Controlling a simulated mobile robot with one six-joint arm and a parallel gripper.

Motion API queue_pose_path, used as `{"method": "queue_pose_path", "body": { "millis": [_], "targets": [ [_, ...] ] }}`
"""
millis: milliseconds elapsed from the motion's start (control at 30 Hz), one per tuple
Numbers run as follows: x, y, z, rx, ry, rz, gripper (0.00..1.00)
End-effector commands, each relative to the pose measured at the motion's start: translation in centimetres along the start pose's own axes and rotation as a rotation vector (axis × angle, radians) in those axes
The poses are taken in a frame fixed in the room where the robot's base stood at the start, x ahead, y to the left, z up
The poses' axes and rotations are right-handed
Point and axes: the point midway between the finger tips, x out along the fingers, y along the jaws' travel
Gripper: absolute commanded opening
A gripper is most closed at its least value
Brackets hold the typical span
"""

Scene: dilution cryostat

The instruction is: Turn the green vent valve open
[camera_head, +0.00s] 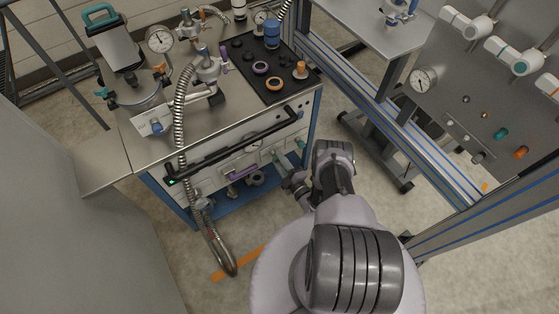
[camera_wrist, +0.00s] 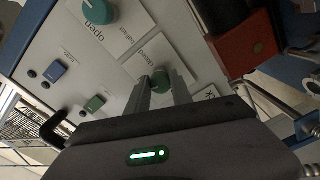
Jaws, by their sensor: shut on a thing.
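A round green valve knob (camera_wrist: 160,82) shows in the wrist view on a pale labelled panel, between the tips of my gripper (camera_wrist: 162,80). My gripper is shut on this knob; its label is partly hidden. A second, larger teal knob (camera_wrist: 100,10) is at the top left on a white plate that reads "open". In the head view my gripper (camera_head: 287,182) reaches the front of the bench cart, low under its black handle bar. The held knob is not clear there.
A black handle bar (camera_head: 235,145) runs along the cart's front edge. A red block (camera_wrist: 245,45) lies close right of my fingers. A flexible metal hose (camera_head: 180,110) hangs at the cart's left. A blue-edged frame (camera_head: 385,120) stands to the right.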

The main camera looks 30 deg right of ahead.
Motion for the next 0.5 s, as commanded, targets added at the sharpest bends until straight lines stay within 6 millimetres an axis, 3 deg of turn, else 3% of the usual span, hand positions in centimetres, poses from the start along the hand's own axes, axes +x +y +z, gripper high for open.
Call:
{"method": "queue_pose_path", "body": {
  "millis": [500],
  "targets": [
    [0.22,0.3,-0.04,-0.235,0.004,0.005,0.0]
  ]
}}
